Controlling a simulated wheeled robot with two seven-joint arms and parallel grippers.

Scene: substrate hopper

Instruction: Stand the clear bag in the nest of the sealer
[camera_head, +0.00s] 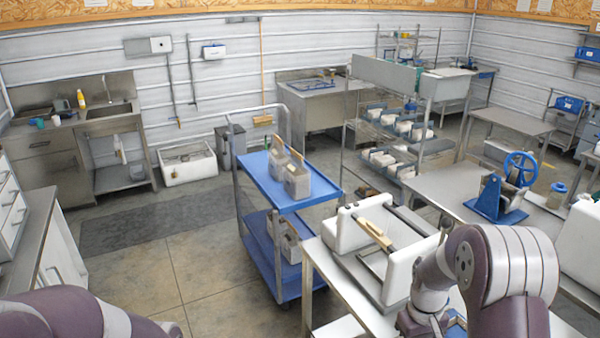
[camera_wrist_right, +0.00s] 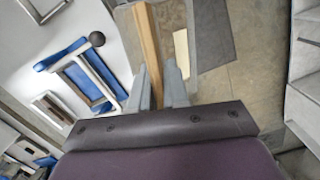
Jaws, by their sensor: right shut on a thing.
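The sealer appears to be the white body (camera_head: 345,228) on the steel table, with a wooden bar (camera_head: 372,235) across its top. Two bags with brown filling, one (camera_head: 297,180) beside the other (camera_head: 279,158), stand upright on the blue cart; I cannot tell whether either is the clear bag. My right gripper (camera_wrist_right: 162,88) is shut on a wooden bar (camera_wrist_right: 148,45), seen between its fingers in the wrist view. I cannot tell whether that bar is the sealer's. In the head view my right arm hides its fingertips. My left arm shows at lower left, its gripper out of view.
The blue cart (camera_head: 264,184) stands left of the steel table, with more bags on its lower shelf. A blue device with a handwheel (camera_head: 521,168) and a jar (camera_head: 557,194) stand on the table at right. A dark mat (camera_head: 165,214) lies on open floor at left.

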